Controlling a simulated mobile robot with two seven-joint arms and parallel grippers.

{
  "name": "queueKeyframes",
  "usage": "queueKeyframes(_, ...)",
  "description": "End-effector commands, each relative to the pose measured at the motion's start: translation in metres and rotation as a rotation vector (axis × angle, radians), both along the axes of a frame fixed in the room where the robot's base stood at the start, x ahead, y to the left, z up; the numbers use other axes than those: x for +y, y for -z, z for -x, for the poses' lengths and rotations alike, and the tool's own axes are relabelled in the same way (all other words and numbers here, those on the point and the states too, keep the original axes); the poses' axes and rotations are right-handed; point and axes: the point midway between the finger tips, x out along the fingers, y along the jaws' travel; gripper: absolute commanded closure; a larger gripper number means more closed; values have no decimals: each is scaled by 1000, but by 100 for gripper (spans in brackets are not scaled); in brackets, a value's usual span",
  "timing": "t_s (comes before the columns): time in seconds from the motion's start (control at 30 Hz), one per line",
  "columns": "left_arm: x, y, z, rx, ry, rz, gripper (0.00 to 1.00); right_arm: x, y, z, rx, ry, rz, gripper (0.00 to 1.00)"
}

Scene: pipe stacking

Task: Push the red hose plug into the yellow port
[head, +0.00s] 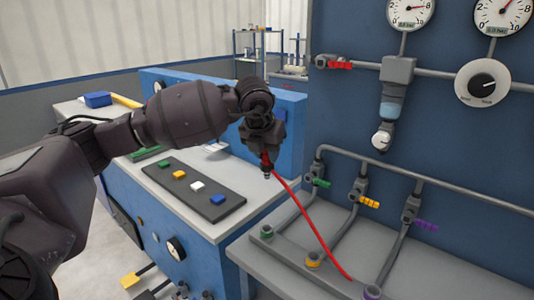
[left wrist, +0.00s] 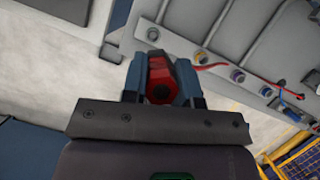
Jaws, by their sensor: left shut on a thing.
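My left gripper (head: 266,152) is shut on the red hose plug (head: 267,161), whose metal tip points down. In the left wrist view the plug (left wrist: 160,90) sits between the two fingers of the gripper (left wrist: 160,78). A red hose (head: 305,212) runs from the plug down to the right across the grey bench. The yellow port (head: 312,260) stands on the bench, below and right of the plug and apart from it. It seems to show in the left wrist view too (left wrist: 202,57). My right gripper does not show.
The green port (head: 267,232) and purple port (head: 372,292) flank the yellow one. Pipes with green (head: 320,182), yellow (head: 369,202) and purple (head: 426,224) valve handles rise behind. A dark tray (head: 193,190) with coloured blocks lies on the left counter.

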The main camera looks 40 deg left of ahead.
Motion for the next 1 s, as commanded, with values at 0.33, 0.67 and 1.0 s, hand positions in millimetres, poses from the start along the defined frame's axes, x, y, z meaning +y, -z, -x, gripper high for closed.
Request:
queueKeyframes(0.33, 0, -17, 0, -4, -1, 1, 100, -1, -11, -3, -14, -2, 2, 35)
queueKeyframes(0.67, 0, -39, 0, -3, -1, 1, 100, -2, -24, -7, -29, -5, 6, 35)
queueKeyframes(1.0, 0, -60, 0, -3, 0, 0, 100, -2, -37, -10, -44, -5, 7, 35)
